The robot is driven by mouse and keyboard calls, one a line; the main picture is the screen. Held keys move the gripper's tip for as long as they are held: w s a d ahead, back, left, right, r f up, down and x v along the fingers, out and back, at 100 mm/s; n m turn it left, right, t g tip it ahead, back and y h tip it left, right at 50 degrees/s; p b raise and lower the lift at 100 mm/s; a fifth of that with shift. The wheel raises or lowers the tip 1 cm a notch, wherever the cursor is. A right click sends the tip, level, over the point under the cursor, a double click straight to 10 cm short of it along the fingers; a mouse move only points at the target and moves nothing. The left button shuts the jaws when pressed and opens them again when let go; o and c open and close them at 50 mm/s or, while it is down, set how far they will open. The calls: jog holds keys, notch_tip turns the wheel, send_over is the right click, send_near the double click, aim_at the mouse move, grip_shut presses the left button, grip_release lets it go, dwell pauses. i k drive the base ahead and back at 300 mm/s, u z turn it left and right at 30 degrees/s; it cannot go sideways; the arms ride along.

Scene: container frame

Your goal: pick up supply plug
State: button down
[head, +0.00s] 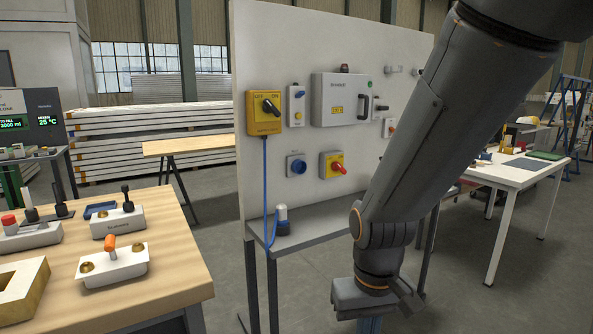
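The supply plug (282,214) appears to be the small pale-topped piece on the grey shelf (330,219) of the upright panel. It stands upright in or on a dark base, with a blue cable (266,185) beside it running up to the yellow switch box. My gripper (371,322) is at the bottom of the head view, right of the plug and nearer the camera, pointing down and clear of it. Its fingertips are cut off by the frame's lower edge, so its opening does not show.
The white panel (330,60) carries a yellow switch box (265,112), a blue socket (296,165), a red-yellow rotary switch (333,165) and a grey cabinet (335,100). A wooden bench (185,275) with fixtures stands left. A white table (520,172) stands right. Floor shows between.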

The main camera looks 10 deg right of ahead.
aim_at(283, 220)
jog(key=z, duration=0.3)
jog(key=k, duration=0.5)
jog(key=z, duration=0.75)
jog(key=i, duration=1.1)
jog(key=u, duration=1.05)
jog(key=i, duration=0.8)
jog(key=u, duration=0.8)
